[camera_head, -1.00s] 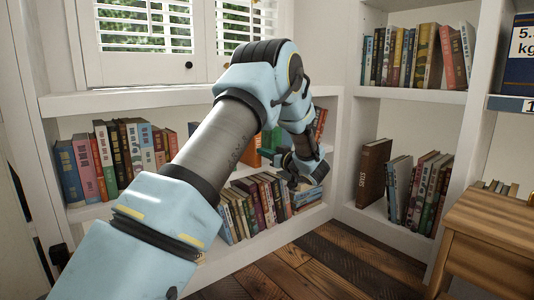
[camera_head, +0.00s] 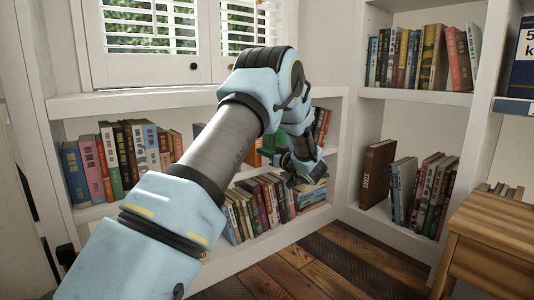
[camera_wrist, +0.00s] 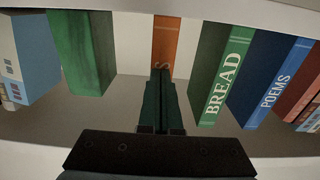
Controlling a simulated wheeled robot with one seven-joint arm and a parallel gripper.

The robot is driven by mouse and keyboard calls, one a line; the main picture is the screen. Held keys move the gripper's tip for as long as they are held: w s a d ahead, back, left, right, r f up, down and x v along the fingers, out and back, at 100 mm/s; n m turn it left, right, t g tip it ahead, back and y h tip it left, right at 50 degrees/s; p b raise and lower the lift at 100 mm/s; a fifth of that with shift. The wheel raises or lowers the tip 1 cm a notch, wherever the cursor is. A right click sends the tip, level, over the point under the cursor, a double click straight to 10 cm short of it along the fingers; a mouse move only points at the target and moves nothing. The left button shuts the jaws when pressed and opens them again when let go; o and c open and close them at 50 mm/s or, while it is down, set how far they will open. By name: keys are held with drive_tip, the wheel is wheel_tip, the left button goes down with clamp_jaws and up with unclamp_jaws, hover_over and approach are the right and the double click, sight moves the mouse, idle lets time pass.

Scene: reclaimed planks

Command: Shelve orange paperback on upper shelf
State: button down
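The orange paperback (camera_wrist: 166,38) stands upright in the wrist view, straight beyond my fingers, which cover its lower part. In the head view a strip of orange (camera_head: 254,158) shows beside my arm, in the upper book row below the window. My gripper (camera_wrist: 161,72) has its two dark fingers drawn together in front of the orange spine, with no book visible between them. I cannot tell whether the tips touch the spine. In the head view my gripper (camera_head: 300,168) is at the shelf front, partly hidden by my wrist. The right bookcase has an upper shelf (camera_head: 415,96).
Green BREAD (camera_wrist: 222,80) and blue POEMS (camera_wrist: 262,85) books stand right of the orange one. A green book (camera_wrist: 82,50) stands to its left, across a gap. The right upper shelf holds a book row (camera_head: 408,58). A wooden stool (camera_head: 490,235) stands at front right.

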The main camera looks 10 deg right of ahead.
drive_tip(key=p+v, duration=0.1)
drive_tip(key=v, duration=0.3)
drive_tip(key=shift+p, duration=0.4)
idle(0.4)
